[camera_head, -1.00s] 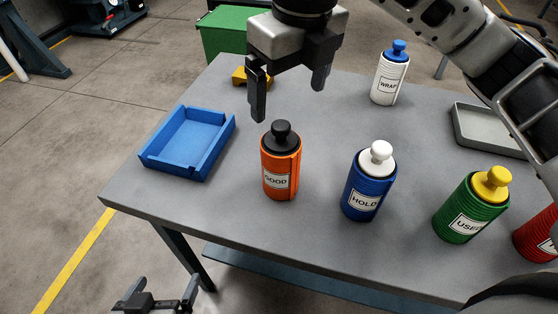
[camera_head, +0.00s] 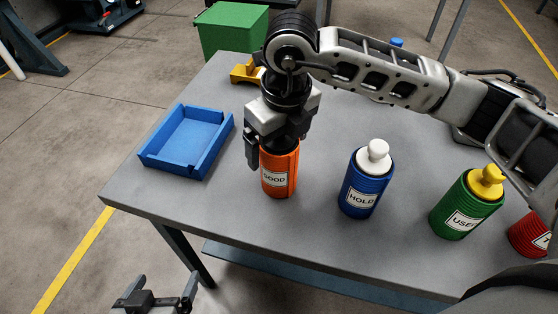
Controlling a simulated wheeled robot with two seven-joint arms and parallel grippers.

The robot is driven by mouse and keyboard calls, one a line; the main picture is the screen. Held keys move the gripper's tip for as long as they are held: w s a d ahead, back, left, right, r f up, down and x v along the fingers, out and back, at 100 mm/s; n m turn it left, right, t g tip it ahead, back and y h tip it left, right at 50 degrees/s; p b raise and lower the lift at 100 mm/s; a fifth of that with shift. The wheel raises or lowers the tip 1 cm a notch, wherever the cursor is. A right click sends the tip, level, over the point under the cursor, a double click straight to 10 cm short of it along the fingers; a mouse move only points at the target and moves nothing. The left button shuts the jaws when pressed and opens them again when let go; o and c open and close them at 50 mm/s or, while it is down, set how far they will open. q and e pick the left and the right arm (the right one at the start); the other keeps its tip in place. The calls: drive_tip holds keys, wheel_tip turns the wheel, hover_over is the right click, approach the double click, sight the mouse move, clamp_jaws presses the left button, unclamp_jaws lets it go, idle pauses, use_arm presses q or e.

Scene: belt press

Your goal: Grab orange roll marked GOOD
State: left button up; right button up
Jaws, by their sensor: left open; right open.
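The orange roll marked GOOD (camera_head: 279,174) stands upright on the grey table, left of the blue roll. My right gripper (camera_head: 277,155) comes down over its top from above, with its open jaws around the black knob, which is hidden. One finger shows at the roll's upper left side; whether it touches cannot be told. My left gripper (camera_head: 155,290) is open and empty, low at the bottom left, below the table's front edge.
A blue tray (camera_head: 158,160) sits left of the orange roll. Right of it stand a blue HOLD roll (camera_head: 362,190), a green USED roll (camera_head: 462,212) and a partly hidden red roll (camera_head: 528,236). A yellow object (camera_head: 243,73) lies behind. My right arm crosses the table's back.

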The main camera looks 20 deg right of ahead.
drive_tip(key=c, duration=1.8)
drive_tip(key=shift+r, duration=0.1)
drive_tip(key=shift+r, duration=0.1)
drive_tip(key=shift+r, duration=0.65)
drive_tip(key=s+a+r, duration=0.1)
drive_tip(key=s+r, duration=1)
drive_tip(key=s, duration=0.3)
drive_tip(key=shift+a+r+b, duration=0.2)
drive_tip(key=shift+a+b, duration=0.1)
